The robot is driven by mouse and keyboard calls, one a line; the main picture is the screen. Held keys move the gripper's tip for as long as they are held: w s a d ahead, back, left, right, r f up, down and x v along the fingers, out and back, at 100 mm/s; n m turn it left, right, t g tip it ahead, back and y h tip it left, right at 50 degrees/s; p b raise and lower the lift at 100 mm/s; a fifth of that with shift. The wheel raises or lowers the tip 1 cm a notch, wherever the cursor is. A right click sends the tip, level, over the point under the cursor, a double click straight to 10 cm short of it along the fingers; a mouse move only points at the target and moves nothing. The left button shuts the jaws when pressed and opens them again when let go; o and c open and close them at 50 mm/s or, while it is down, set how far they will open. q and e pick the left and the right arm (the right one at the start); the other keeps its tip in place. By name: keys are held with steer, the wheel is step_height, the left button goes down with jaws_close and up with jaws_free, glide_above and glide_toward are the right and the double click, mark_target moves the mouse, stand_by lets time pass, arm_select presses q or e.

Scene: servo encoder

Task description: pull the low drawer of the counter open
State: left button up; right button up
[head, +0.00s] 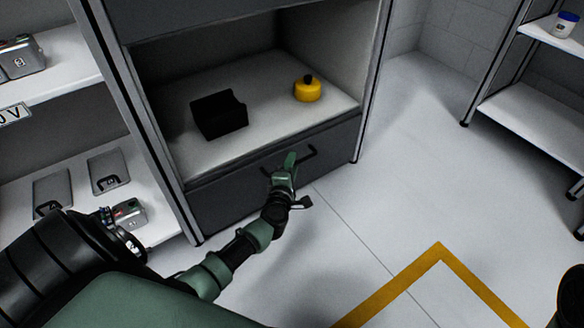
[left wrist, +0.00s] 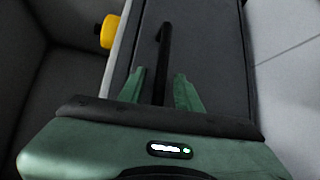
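The low drawer (head: 232,201) is a dark grey front at the bottom of the counter (head: 178,160). It sits flush under the open compartment and looks shut. Its black bar handle (head: 312,153) is partly hidden behind my left gripper (head: 288,163). In the left wrist view, the handle (left wrist: 164,50) runs between the two green fingers of my left gripper (left wrist: 161,80). A gap shows on each side of the bar, so the gripper is open around it, not clamped. The drawer front (left wrist: 208,50) lies behind. My right gripper is not in view.
A black holder (head: 219,115) and a yellow round object (head: 308,90) rest in the compartment above the drawer. Shelves with devices (head: 130,215) stand at left, and another shelf (head: 540,115) at right. The floor before the counter is clear, with yellow tape (head: 437,252).

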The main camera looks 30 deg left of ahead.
arm_select(q)
steer(key=shift+c, duration=0.3)
jaws_close()
stand_by(1.2)
